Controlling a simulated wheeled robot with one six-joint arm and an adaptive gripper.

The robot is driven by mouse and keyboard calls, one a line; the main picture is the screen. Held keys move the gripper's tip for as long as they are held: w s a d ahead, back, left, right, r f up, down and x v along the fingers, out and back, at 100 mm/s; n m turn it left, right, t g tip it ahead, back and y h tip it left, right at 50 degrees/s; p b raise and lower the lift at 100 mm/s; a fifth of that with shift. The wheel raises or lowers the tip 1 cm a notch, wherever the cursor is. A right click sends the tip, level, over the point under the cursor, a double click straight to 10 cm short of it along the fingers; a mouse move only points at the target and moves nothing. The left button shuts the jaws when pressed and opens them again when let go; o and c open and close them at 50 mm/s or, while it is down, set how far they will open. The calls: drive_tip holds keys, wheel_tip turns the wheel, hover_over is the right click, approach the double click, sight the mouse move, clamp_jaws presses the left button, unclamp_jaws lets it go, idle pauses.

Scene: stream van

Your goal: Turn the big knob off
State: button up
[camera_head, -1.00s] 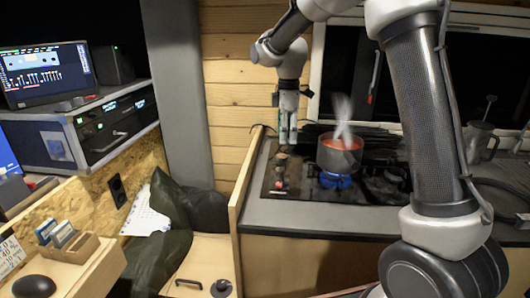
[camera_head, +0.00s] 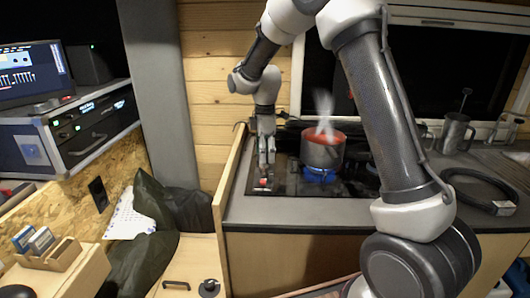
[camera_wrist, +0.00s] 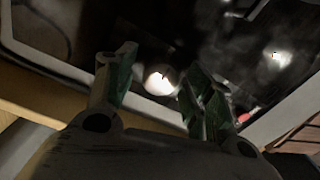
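The black hob (camera_head: 290,186) has its knobs along its left side. My gripper (camera_head: 264,163) points down over this strip in the head view and hides part of it. A small red-marked knob (camera_head: 264,181) shows just in front of the fingers. In the wrist view my gripper (camera_wrist: 157,80) is open, with one green-padded finger on each side. A bright round spot with a dark mark, seemingly the top of the big knob (camera_wrist: 158,80), shows between the fingers. I cannot tell whether they touch it. A small red spot lies right of the right finger.
A steaming pot (camera_head: 322,150) with red contents stands on a burner with a blue flame (camera_head: 320,174), close right of my gripper. A wooden panel (camera_head: 229,188) edges the counter on the left. Metal mugs (camera_head: 455,133) and a coiled black hose (camera_head: 480,187) are at right.

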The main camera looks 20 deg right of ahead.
drive_tip(key=c, duration=0.8)
drive_tip(key=shift+m, duration=0.3)
drive_tip(key=m, duration=0.3)
drive_tip(key=shift+m, duration=0.3)
drive_tip(key=m, duration=1.3)
drive_tip(key=shift+m, duration=0.3)
drive_tip(key=shift+r, duration=0.1)
